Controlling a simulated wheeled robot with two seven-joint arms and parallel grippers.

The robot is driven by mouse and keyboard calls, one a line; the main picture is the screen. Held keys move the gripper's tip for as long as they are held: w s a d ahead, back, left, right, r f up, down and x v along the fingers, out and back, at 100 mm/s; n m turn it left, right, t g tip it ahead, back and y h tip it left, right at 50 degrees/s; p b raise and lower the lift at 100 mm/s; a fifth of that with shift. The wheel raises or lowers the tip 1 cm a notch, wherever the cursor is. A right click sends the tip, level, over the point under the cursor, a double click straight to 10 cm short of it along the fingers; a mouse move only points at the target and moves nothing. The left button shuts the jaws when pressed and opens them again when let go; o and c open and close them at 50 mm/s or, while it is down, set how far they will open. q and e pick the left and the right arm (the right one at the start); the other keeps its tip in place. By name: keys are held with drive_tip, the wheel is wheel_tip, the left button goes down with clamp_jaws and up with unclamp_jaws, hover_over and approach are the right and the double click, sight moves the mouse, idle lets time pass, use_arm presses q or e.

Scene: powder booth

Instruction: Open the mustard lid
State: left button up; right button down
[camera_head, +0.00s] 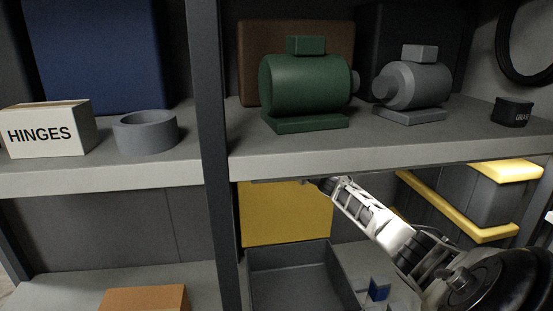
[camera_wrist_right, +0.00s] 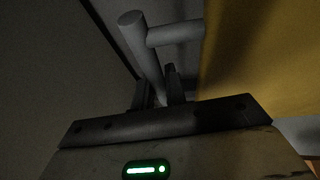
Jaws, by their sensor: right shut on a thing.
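The mustard lid (camera_head: 287,213) is a flat yellow panel standing near upright at the back edge of an open dark grey bin (camera_head: 262,285), under the shelf. It also fills the right of the right wrist view (camera_wrist_right: 262,60). My right gripper (camera_head: 312,182) is at the lid's top right, close under the shelf. In the wrist view, my right gripper (camera_wrist_right: 160,92) is shut on a grey bar handle (camera_wrist_right: 143,50), which has a crosspiece running toward the lid. The exact grip contact is dark. My left gripper is not in view.
The shelf edge (camera_head: 400,151) runs just above my right gripper. A green motor (camera_head: 305,83) and a grey motor (camera_head: 412,82) stand on that shelf. A grey box with yellow bars (camera_head: 495,195) is at right. A small blue item (camera_head: 379,289) lies beside the bin.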

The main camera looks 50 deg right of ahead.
drive_tip(key=shift+d, duration=0.15)
drive_tip(key=c, duration=1.4)
unclamp_jaws()
drive_tip(key=shift+f, duration=0.1)
drive_tip(key=shift+c, duration=0.2)
drive_tip(key=shift+s+f, duration=0.1)
drive_tip(key=shift+s, duration=0.3)
drive_tip(key=v, duration=1.5)
